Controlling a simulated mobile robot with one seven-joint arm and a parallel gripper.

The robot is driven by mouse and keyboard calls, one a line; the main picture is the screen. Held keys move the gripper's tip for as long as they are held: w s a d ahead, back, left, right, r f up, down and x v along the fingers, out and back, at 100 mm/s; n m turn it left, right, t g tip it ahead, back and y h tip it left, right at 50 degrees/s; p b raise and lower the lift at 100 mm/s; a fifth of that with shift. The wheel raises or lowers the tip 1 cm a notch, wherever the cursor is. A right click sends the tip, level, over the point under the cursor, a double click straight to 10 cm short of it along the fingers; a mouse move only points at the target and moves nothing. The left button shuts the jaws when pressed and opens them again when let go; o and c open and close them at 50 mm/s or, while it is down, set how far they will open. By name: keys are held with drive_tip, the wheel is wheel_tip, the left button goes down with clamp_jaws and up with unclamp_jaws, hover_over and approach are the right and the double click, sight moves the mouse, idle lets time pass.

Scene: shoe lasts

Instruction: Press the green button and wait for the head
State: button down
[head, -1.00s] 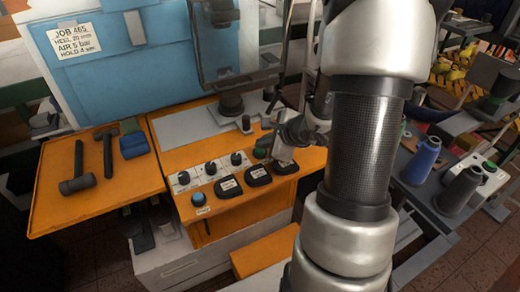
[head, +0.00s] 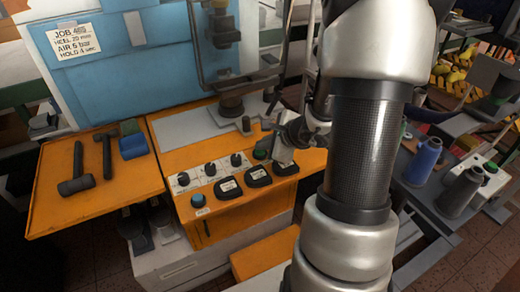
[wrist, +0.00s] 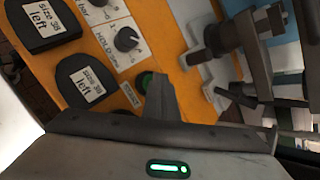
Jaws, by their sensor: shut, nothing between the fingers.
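The green button (head: 260,153) sits at the right end of the row of dark knobs on the orange machine's front panel. In the wrist view the green button (wrist: 146,78) shows only in part beside the fingertip, with a START label next to it. My gripper (head: 281,158) is shut and empty, close to the right of the button in the head view. In the wrist view my gripper's fingers (wrist: 160,88) are together, their tip right at the button. Whether they touch it I cannot tell. The machine's upper head part (head: 222,28) hangs above a dark round post (head: 230,104).
Dark pads (head: 228,187) with size labels lie in front of the knobs, near a blue button (head: 198,200). Hammers (head: 76,178) lie on the orange side shelf (head: 50,205). A job card (head: 73,41) is on the blue housing. Thread spools (head: 425,160) stand at right.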

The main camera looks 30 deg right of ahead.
sight(262, 153)
drive_tip(key=shift+r+p, duration=0.4)
drive_tip(key=shift+r, duration=0.4)
wheel_tip(262, 153, up, 5)
drive_tip(key=p, duration=0.3)
drive_tip(key=shift+p, duration=0.3)
